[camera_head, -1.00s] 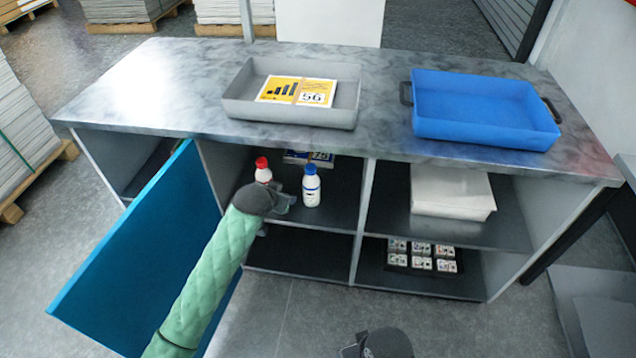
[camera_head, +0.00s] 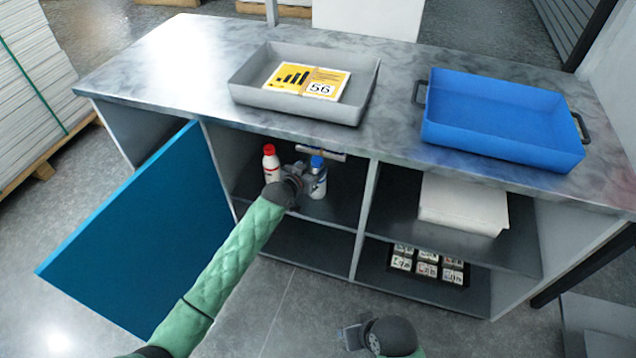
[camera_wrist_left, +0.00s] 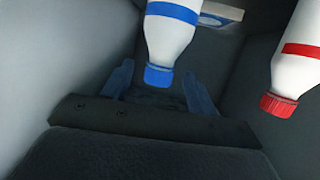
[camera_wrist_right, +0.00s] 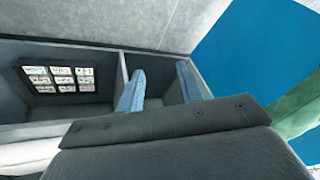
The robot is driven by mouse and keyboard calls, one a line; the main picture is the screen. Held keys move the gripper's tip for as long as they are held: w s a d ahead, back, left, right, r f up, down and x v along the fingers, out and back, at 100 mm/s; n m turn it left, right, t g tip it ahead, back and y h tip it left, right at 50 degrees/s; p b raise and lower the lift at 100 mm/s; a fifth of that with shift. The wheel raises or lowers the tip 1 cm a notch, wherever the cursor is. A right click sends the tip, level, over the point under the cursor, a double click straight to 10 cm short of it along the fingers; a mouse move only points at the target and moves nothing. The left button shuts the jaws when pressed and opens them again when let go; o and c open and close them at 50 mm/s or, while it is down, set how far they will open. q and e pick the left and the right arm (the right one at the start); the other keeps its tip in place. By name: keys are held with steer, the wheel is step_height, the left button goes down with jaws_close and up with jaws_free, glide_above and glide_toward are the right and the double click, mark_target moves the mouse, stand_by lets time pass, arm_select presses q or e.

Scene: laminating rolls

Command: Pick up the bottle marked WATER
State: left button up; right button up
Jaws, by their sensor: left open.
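A white bottle with a blue cap (camera_head: 318,180) stands on the upper shelf of the left open bay. In the left wrist view the blue-capped bottle (camera_wrist_left: 168,40) appears upside down. A white bottle with a red cap (camera_head: 271,164) stands to its left. No word is readable on either bottle. My left gripper (camera_head: 304,172) is at the blue-capped bottle and partly hides it. In the left wrist view its open fingers (camera_wrist_left: 158,88) lie on either side of the blue cap. My right gripper (camera_head: 350,338) is low in front of the counter, its fingers (camera_wrist_right: 160,88) apart and empty.
A blue door (camera_head: 140,235) stands open left of the bay. The counter carries a grey tray (camera_head: 250,95) with a yellow pack and a blue tray (camera_head: 500,150). A white box (camera_head: 462,205) and small cartons (camera_head: 428,265) occupy the right bay.

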mark_target(320, 161)
arm_select(q)
steer(key=shift+w+d+f, duration=0.15)
steer(key=shift+w+d, duration=0.1)
steer(key=shift+w, duration=0.4)
steer(key=shift+p+x, duration=0.5)
steer(key=shift+x, duration=1.6)
arm_select(e)
steer(key=shift+s+d+r, duration=0.3)
steer(key=shift+d+r, duration=0.3)
steer(key=shift+r, duration=0.2)
arm_select(q)
steer(key=shift+f, duration=0.1)
steer(key=shift+d, duration=0.1)
jaws_close()
arm_select(e)
steer(key=shift+d, duration=0.1)
